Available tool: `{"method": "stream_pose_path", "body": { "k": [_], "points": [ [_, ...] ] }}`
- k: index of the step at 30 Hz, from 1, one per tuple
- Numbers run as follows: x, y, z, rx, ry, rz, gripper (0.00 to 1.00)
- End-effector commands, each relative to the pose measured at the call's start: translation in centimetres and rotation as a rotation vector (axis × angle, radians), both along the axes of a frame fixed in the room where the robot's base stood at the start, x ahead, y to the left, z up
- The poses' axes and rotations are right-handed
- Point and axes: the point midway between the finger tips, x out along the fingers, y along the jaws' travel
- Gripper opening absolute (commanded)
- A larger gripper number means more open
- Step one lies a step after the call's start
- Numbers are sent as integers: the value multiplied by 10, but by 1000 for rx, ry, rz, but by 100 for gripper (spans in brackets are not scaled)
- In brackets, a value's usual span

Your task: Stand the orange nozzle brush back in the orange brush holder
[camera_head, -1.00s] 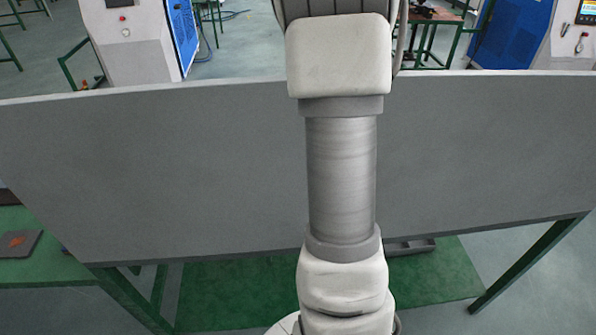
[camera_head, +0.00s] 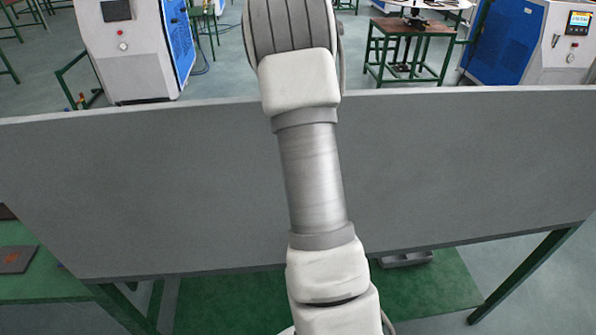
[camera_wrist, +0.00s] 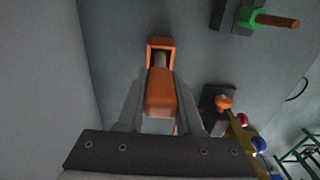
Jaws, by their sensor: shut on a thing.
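In the wrist view my gripper (camera_wrist: 160,82) is shut on the orange nozzle brush (camera_wrist: 159,98), whose blocky orange handle sits between the two fingers. A short greyish stem (camera_wrist: 160,61) runs from the handle's far end. Just beyond the fingertips is an orange square frame with a dark opening, which looks like the orange brush holder (camera_wrist: 151,43). The stem overlaps this opening; I cannot tell whether it is inside or only in front. The gripper, brush and holder do not show in the head view.
In the wrist view, a dark block with a green collar and brown-orange rod (camera_wrist: 275,20) lies upper right. An orange knob (camera_wrist: 224,102) and red and blue knobs lie lower right.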

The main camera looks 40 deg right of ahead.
Motion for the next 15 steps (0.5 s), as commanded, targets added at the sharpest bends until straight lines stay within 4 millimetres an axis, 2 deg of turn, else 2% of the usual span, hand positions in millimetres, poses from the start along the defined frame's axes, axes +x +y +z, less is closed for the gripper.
{"method": "stream_pose_path", "body": {
  "k": [15],
  "points": [
    [0, 0, -12, 0, 1, -1, 0]
  ]
}}
